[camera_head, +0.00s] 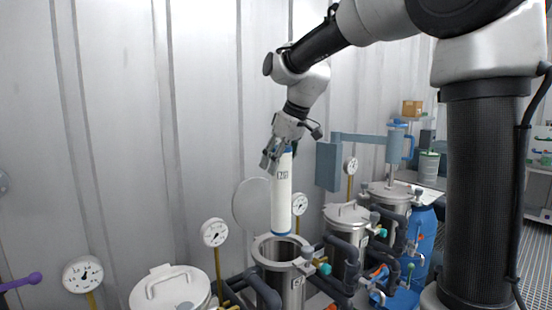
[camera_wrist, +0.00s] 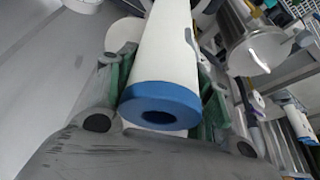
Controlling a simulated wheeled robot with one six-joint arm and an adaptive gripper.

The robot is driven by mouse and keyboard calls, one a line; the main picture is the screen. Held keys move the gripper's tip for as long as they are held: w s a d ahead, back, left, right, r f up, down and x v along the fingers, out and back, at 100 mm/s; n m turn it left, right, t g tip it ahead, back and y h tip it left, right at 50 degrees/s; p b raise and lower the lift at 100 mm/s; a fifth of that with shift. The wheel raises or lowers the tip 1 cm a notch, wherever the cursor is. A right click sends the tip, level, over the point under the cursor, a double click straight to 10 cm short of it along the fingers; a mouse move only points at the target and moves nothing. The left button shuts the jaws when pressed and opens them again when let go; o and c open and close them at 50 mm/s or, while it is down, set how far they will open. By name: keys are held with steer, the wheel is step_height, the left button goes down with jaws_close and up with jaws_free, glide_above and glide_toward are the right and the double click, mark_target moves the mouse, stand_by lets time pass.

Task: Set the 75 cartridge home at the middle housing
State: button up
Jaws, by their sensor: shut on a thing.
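The white cartridge (camera_head: 281,195) with blue end caps hangs upright in the head view, marked with what looks like 75. My gripper (camera_head: 279,150) is shut around its upper end. In the wrist view the cartridge (camera_wrist: 166,55) lies between the green-padded fingers, its blue, hollow end cap (camera_wrist: 160,103) towards the camera. The open metal housing (camera_head: 263,250) is below the cartridge. The cartridge's lower blue end is at the far side of its mouth in the picture; its exact height above the rim cannot be told. The inside of the housing is mostly hidden.
A raised round lid (camera_head: 250,205) stands behind the open housing. Closed housings stand at left (camera_head: 172,287) and right (camera_head: 346,214). Gauges (camera_head: 214,232) and dark pipes (camera_head: 338,248) crowd around them. A blue barrel (camera_head: 422,240) is further right.

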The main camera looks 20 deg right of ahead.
steer(key=shift+f, duration=16.05)
steer(key=o, duration=1.5)
steer(key=shift+o, duration=0.2)
steer(key=v, duration=1.2)
